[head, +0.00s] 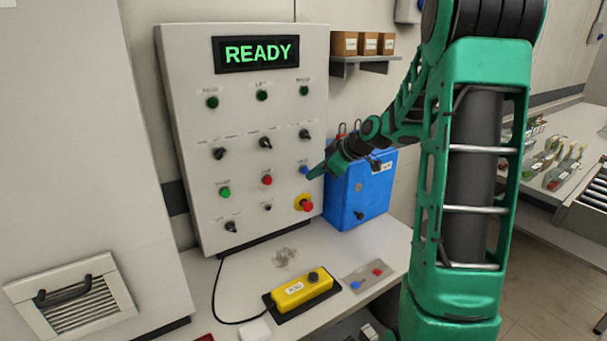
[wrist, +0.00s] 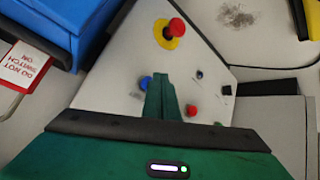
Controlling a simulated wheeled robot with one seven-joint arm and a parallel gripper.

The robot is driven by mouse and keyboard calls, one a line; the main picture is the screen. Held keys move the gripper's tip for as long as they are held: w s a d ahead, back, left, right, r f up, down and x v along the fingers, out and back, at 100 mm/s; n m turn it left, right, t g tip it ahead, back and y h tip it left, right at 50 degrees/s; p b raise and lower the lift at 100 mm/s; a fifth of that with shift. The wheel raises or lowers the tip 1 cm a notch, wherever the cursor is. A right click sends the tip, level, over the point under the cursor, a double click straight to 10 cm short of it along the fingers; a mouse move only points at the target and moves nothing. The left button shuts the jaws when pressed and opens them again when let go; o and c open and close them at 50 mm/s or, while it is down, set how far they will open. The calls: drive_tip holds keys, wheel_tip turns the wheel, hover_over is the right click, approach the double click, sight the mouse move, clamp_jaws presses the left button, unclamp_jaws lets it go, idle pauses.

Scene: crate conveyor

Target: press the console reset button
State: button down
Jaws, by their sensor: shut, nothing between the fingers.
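The console (head: 185,110) is a pale upright panel with a lit green READY display (head: 255,53). A blue button (head: 304,170) sits at its right side, above a red emergency stop on a yellow ring (head: 304,203). Its label is too small to read, so I cannot tell for sure that it is the reset button. My gripper (head: 312,175) is shut and empty, its tips just at the right of the blue button. In the wrist view my gripper (wrist: 160,98) points at the panel beside the blue button (wrist: 145,82); I cannot tell whether they touch.
A red button (head: 267,180), a green button (head: 224,192) and several black knobs are nearby on the panel. A blue box (head: 362,197) stands close at the right, under my forearm. A yellow pendant (head: 302,291) lies on the bench. A red-and-white tag (wrist: 18,68) hangs beside the box.

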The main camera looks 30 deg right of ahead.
drive_tip(key=shift+s, duration=0.1)
drive_tip(key=shift+s+d, duration=0.1)
drive_tip(key=shift+s, duration=2.4)
drive_tip(key=shift+s, duration=0.1)
drive_tip(key=s+a+m+g+h, duration=0.1)
drive_tip(key=s+a+m+g, duration=0.1)
drive_tip(key=s, duration=0.9)
drive_tip(key=s+a+f+m+g+h, duration=0.1)
drive_tip(key=s+m+g, duration=0.3)
drive_tip(key=s+m, duration=0.3)
drive_tip(key=s+a+m+g+h, duration=0.1)
drive_tip(key=s+m, duration=0.4)
drive_tip(key=s, duration=1.1)
drive_tip(key=shift+a+f+g, duration=0.2)
drive_tip(key=shift+a+g, duration=0.6)
drive_tip(key=shift+g, duration=0.2)
drive_tip(key=shift+w+f, duration=0.25)
drive_tip(key=shift+w, duration=0.4)
